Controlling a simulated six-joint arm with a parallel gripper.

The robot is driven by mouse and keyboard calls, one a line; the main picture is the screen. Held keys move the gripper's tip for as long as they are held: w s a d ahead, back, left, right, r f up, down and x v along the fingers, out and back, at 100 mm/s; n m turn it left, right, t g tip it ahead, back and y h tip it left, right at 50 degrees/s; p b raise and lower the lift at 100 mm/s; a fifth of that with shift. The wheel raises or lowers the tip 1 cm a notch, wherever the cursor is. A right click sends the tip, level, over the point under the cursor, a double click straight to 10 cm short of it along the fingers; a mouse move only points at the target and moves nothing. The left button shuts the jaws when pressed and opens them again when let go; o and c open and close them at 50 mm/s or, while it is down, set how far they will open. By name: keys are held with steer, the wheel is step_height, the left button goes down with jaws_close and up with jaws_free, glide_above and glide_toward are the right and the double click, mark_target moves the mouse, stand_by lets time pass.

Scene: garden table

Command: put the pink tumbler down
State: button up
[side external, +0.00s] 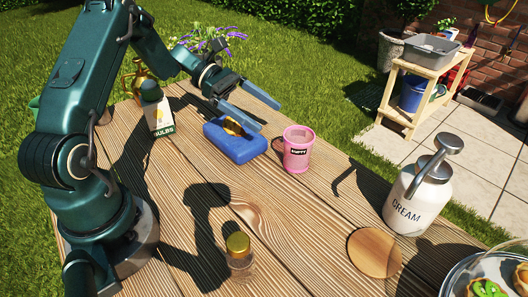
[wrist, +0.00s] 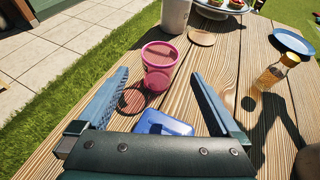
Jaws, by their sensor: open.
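The pink tumbler (side external: 298,150) stands upright on the wooden table, near its far edge in the side view. It has a dark label and looks empty inside. In the wrist view the tumbler (wrist: 159,66) stands beyond my fingertips, a little left of the middle. My gripper (side external: 270,115) is open, with nothing between its fingers, above and to the left of the tumbler in the side view. In the wrist view my gripper's fingers (wrist: 160,75) are spread wide, and the tumbler is apart from both.
A blue box (side external: 236,142) with a dark and orange item on it sits below my gripper. A cream dispenser (side external: 418,200), a round wooden disc (side external: 374,253), a small gold-capped jar (side external: 238,246) and a bulbs carton (side external: 158,117) stand around. The table's middle is mostly clear.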

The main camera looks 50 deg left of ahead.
steer(key=shift+v, duration=0.9)
steer(key=shift+s+d+r+m, duration=0.1)
steer(key=shift+s+r+m, duration=0.05)
steer(key=shift+r+m, duration=0.15)
steer(key=s+d+r+m+g+y, duration=0.4)
steer(key=s+d+m+y, duration=0.2)
steer(key=s+d+m, duration=0.35)
steer(key=s+a+r+m+t+y, duration=0.1)
steer(key=s+m+t+y, duration=0.3)
steer(key=m, duration=0.8)
steer(key=shift+s+a+r+t+y, duration=0.4)
steer(key=shift+s+y, duration=0.8)
steer(key=shift+s, duration=0.95)
steer(key=shift+m, duration=0.25)
